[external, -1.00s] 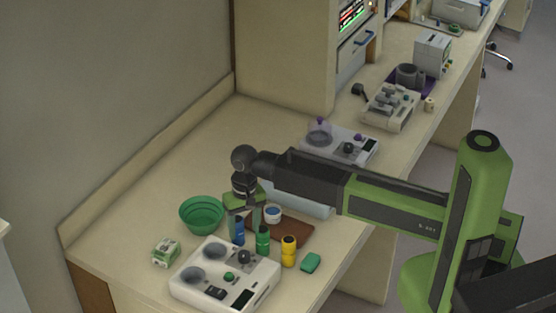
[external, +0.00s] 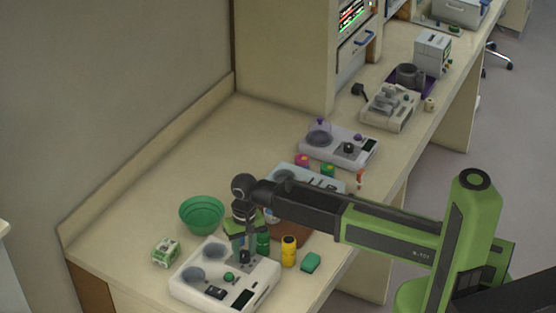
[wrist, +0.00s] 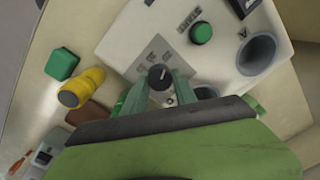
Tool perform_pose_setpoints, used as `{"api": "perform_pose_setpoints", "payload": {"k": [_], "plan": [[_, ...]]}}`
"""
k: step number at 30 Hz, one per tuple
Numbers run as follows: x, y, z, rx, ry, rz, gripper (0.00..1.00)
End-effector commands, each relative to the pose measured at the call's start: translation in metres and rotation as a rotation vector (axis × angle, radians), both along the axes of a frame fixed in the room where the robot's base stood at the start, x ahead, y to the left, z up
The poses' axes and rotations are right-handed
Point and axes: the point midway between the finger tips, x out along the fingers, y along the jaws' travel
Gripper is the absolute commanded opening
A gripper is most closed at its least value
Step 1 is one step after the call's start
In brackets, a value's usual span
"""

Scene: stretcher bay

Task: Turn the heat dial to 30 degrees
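A white device (external: 212,301) with two grey round wells stands at the front of the bench. Its black dial (external: 244,257) sits near the rear right of its top. In the wrist view the dial (wrist: 160,77) shows a pale pointer mark and printed markings beside it, too small to read. My gripper (external: 244,250) is just above the device at the dial. In the wrist view the two green fingers of my gripper (wrist: 160,90) stand apart, one on each side of the dial. I cannot tell whether they touch it.
A green button (wrist: 200,33) sits on the device. A green bottle (external: 263,243), a yellow bottle (external: 289,251) and a green block (external: 310,263) stand close by. A green bowl (external: 202,215) and small box (external: 165,252) are to the left.

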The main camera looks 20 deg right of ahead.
Motion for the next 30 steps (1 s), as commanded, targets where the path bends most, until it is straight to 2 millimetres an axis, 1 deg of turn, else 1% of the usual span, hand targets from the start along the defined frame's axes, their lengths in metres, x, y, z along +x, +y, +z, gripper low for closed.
{"api": "perform_pose_setpoints", "payload": {"k": [1, 5, 6, 12, 17, 23, 30], "plan": [[0.0000, 0.0001, 0.0000, 0.000, 0.000, 0.000, 0.20], [0.0001, 0.0001, -0.0001, 0.001, 0.000, 0.000, 0.03], [0.0001, 0.0001, -0.0001, 0.001, 0.000, 0.000, 0.00], [0.0001, 0.0001, -0.0001, 0.001, 0.000, 0.008, 0.00], [0.0001, 0.0003, -0.0002, 0.001, 0.000, 0.051, 0.00], [0.0004, 0.0008, -0.0002, 0.001, 0.001, 0.174, 0.00], [0.0004, 0.0014, -0.0001, 0.002, 0.000, 0.377, 0.00]]}}
